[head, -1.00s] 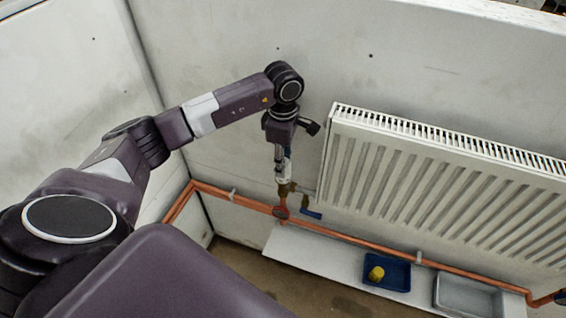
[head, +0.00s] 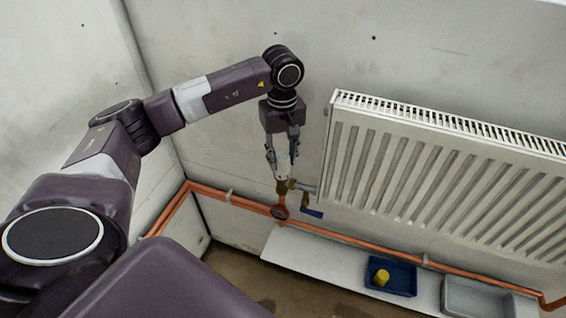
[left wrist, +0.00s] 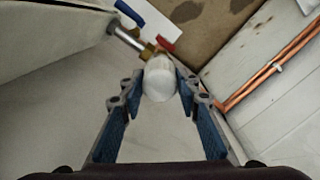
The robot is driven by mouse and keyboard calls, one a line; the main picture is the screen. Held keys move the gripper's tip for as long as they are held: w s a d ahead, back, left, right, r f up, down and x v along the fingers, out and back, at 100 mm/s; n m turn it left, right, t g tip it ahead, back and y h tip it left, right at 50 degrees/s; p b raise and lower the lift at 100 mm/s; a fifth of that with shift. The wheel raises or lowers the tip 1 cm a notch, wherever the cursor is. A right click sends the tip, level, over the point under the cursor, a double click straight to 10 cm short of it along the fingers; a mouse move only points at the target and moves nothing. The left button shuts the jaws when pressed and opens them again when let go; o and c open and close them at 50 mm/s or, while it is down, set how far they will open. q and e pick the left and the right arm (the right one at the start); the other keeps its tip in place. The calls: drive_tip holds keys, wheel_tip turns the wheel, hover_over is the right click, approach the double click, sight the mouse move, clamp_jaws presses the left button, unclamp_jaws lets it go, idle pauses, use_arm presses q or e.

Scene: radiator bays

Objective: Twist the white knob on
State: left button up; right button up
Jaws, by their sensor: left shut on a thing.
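The white knob (left wrist: 160,80) is a rounded cap on the brass valve (head: 285,187) at the lower left corner of the radiator. In the left wrist view it sits between the two fingertips. My left gripper (left wrist: 162,76) points down from above and is shut on the knob, one finger on each side. In the head view the fingers partly hide the knob (head: 282,174). Its thread and lower edge are not clear. My right gripper is in neither view.
The white radiator (head: 440,180) hangs close to the right of the valve. A blue tray (head: 405,282) with a yellow piece (head: 382,277) and a grey tray (head: 475,297) sit lower right.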

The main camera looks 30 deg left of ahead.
use_arm(q)
drive_tip(key=shift+s+a+f+m, duration=0.1)
drive_tip(key=shift+a+f+m, duration=0.1)
drive_tip(key=shift+m, duration=0.6)
drive_tip(key=o, duration=1.3)
drive_tip(key=shift+a, duration=0.1)
drive_tip(key=shift+c, duration=0.2)
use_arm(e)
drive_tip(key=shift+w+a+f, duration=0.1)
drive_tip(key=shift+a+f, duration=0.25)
use_arm(q)
drive_tip(key=o, duration=0.4)
drive_tip(key=shift+r, duration=0.1)
drive_tip(key=o, duration=1)
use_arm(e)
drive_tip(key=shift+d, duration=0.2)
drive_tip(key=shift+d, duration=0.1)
use_arm(q)
drive_tip(key=shift+r, duration=0.15)
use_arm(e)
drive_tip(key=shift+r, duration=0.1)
